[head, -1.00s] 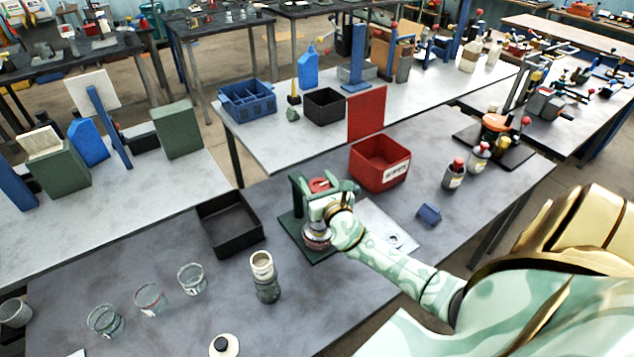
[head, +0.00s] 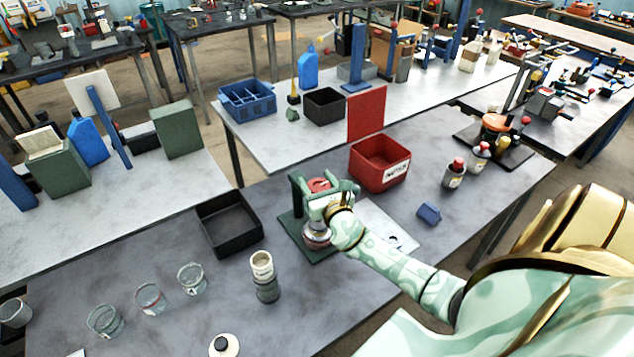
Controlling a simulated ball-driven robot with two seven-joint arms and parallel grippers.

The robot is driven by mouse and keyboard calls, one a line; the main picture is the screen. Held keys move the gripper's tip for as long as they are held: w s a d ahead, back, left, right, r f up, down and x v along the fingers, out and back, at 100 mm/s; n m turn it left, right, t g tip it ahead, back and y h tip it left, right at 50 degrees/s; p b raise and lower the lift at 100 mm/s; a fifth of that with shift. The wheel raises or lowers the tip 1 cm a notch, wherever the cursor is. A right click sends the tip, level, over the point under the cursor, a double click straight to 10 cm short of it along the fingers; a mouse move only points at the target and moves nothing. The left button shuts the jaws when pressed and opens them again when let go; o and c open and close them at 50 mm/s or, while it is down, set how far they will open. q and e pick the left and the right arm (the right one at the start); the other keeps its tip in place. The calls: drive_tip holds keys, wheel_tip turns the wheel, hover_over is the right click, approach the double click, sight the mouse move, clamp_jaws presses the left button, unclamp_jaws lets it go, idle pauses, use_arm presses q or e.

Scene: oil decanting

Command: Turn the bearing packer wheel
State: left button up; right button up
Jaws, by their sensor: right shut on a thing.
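The bearing packer (head: 297,187) stands on a dark green base plate (head: 294,230) in the middle of the near table. Its red wheel (head: 318,184) shows at the top, partly covered by my right gripper. My right gripper (head: 322,197) is at the packer's top, shut at the wheel; its fingertips are partly hidden, so the exact hold is hard to see. A round metal and reddish part (head: 316,235) of the packer shows below the gripper. My left gripper is not in view.
A black tray (head: 229,224) stands left of the packer and a red bin (head: 381,165) behind it to the right. A white sheet (head: 385,225) and blue block (head: 429,213) lie right.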

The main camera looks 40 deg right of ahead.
drive_tip(key=o, duration=1)
drive_tip(key=shift+s, duration=0.1)
drive_tip(key=b+v, duration=0.1)
drive_tip(key=v, duration=1.5)
drive_tip(key=shift+a, duration=0.1)
